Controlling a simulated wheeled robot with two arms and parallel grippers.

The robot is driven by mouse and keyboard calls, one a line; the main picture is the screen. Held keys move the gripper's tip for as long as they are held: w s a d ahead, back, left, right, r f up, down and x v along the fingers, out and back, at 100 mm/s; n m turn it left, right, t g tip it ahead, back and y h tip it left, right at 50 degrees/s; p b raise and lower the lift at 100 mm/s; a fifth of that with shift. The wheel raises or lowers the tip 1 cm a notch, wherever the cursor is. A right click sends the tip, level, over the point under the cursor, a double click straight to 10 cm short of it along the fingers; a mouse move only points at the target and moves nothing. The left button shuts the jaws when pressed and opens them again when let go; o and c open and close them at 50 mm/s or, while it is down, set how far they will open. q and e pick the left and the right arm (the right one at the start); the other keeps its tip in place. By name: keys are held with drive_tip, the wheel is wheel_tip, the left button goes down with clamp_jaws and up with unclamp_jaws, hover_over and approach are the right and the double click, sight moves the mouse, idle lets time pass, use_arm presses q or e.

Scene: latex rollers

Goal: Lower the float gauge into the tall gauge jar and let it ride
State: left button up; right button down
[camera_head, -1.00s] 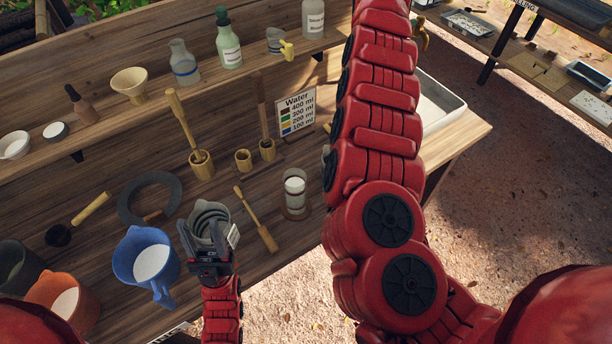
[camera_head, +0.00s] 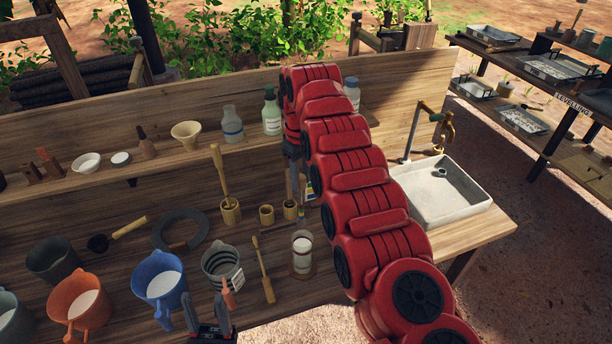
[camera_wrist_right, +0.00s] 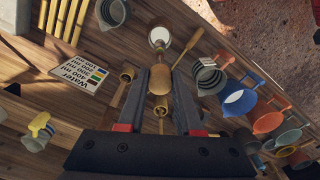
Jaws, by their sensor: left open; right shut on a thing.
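The tall gauge jar (camera_head: 302,254), a clear cylinder with white contents, stands upright on the bench; its round top shows in the right wrist view (camera_wrist_right: 160,37). My right gripper (camera_head: 297,186) is above the bench behind the jar, partly hidden by my arm. In the right wrist view it (camera_wrist_right: 159,88) is shut on the float gauge, whose rounded wooden part (camera_wrist_right: 159,78) shows between the fingers. The gauge is apart from the jar; its full length is hidden. My left gripper (camera_head: 210,306) is open and empty at the bottom, in front of a grey striped jug (camera_head: 220,262).
A wooden paddle (camera_head: 263,272) lies left of the jar. Wooden cups (camera_head: 267,215) stand behind it, one with a pestle. A blue jug (camera_head: 160,282) and an orange jug (camera_head: 79,304) are at left. A sink (camera_head: 440,190) is at right.

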sight(302, 189)
drive_tip(key=shift+s+d+b, duration=0.1)
drive_tip(key=shift+b, duration=0.2)
drive_tip(key=shift+f+b, duration=0.3)
drive_tip(key=shift+b, duration=0.05)
wheel_tip(302, 189, down, 3)
drive_tip(key=b, duration=0.3)
drive_tip(key=shift+f, duration=0.1)
idle(0.9)
